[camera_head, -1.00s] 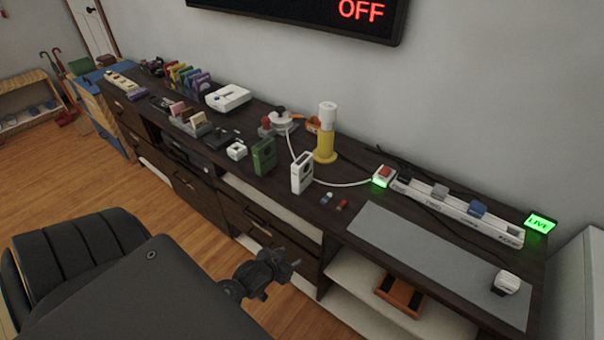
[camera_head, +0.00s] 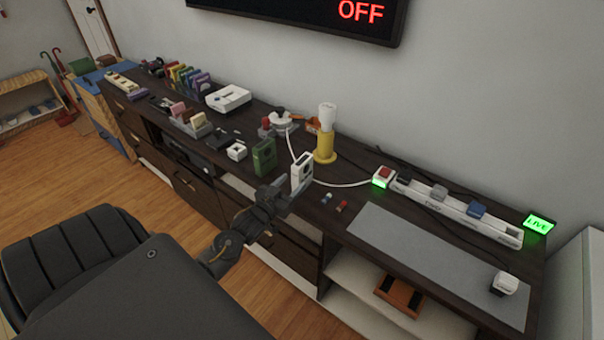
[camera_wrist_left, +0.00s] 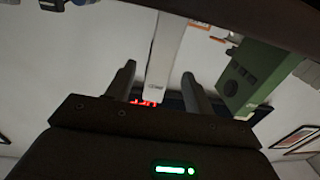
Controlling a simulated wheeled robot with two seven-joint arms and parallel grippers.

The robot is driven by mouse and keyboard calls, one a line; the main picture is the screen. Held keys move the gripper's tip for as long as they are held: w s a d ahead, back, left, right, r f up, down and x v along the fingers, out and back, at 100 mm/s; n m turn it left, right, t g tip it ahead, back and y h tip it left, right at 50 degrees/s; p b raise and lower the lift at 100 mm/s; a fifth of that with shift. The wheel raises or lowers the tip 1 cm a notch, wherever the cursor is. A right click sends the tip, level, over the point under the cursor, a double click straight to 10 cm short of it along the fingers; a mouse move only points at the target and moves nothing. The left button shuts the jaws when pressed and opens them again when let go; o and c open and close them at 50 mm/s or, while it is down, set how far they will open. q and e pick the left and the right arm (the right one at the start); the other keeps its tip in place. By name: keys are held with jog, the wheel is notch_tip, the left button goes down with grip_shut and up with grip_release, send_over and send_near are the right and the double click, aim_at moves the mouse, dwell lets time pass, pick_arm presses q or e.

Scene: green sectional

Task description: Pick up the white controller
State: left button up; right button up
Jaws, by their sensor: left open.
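The white controller (camera_head: 302,172) stands upright near the front edge of the dark cabinet top, beside a green box-shaped device (camera_head: 264,157). My left gripper (camera_head: 285,192) is open at the controller's front side and covers its lower part in the head view. In the left wrist view, the white controller (camera_wrist_left: 166,52) appears as a pale bar between the two spread fingers (camera_wrist_left: 158,74). The green device (camera_wrist_left: 250,76) shows to the right of the fingers there. I cannot tell whether the fingers touch the controller. My right gripper is not in view.
A yellow-and-white cylinder (camera_head: 326,135) stands behind the controller, with a white cable running nearby. A long white strip with switches (camera_head: 455,208) and a grey mat (camera_head: 425,248) lie to the right. Small items (camera_head: 341,206) lie right of the controller. A black chair (camera_head: 75,250) stands in front.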

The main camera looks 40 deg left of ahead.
aim_at(302, 171)
pick_arm(q)
jog(key=shift+w+a, duration=0.1)
jog(key=shift+w, duration=0.8)
jog(key=w, duration=0.3)
jog(key=w+p, duration=0.1)
jog(key=shift+w+a+r, duration=0.2)
jog(key=shift+r, duration=0.05)
jog(key=shift+w, duration=0.3)
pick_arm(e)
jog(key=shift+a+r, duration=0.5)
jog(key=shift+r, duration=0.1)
pick_arm(q)
jog(key=shift+c, duration=0.3)
grip_shut()
jog(key=shift+r, duration=0.1)
